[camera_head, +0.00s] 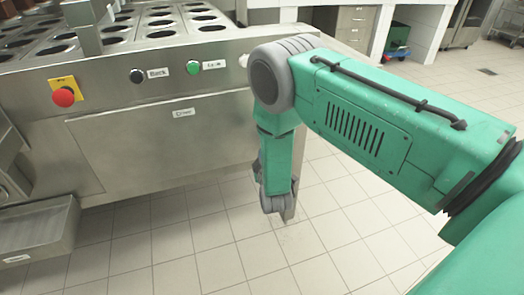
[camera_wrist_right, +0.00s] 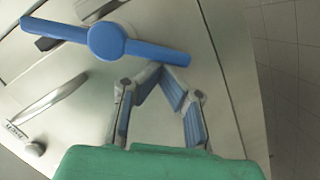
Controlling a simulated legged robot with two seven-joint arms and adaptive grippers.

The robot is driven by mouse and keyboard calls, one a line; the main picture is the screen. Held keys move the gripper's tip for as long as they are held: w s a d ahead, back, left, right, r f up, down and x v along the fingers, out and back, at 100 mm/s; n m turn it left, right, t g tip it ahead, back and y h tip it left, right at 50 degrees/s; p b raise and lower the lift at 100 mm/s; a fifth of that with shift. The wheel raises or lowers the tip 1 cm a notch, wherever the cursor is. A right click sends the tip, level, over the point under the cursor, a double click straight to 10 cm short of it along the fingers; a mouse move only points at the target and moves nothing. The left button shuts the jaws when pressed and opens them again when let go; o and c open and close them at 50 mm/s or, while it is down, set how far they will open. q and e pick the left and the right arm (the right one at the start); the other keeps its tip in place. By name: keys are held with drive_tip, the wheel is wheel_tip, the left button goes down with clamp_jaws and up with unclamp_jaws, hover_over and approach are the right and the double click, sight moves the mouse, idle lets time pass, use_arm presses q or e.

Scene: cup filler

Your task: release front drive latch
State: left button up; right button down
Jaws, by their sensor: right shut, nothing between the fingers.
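A blue bar handle with a round hub (camera_wrist_right: 106,41) sits on a metal panel at the upper left of the right wrist view. I cannot tell if it is the front drive latch. My right gripper (camera_wrist_right: 160,72) is shut and empty, its tips close to the right arm of the blue handle in the picture; contact is unclear. In the head view my right gripper (camera_head: 279,203) points down at the right end of the machine, and the blue handle is hidden there. My left gripper is not in view.
The steel machine (camera_head: 150,160) carries a red stop button (camera_head: 63,97), a black button (camera_head: 136,76) and a green button (camera_head: 193,68). A metal pull handle (camera_wrist_right: 50,98) lies left in the wrist view. The tiled floor (camera_head: 215,255) is clear.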

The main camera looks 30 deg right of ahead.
drive_tip(key=shift+d+f+n, duration=0.25)
drive_tip(key=shift+f+n, duration=0.15)
drive_tip(key=shift+f, duration=0.15)
idle(0.4)
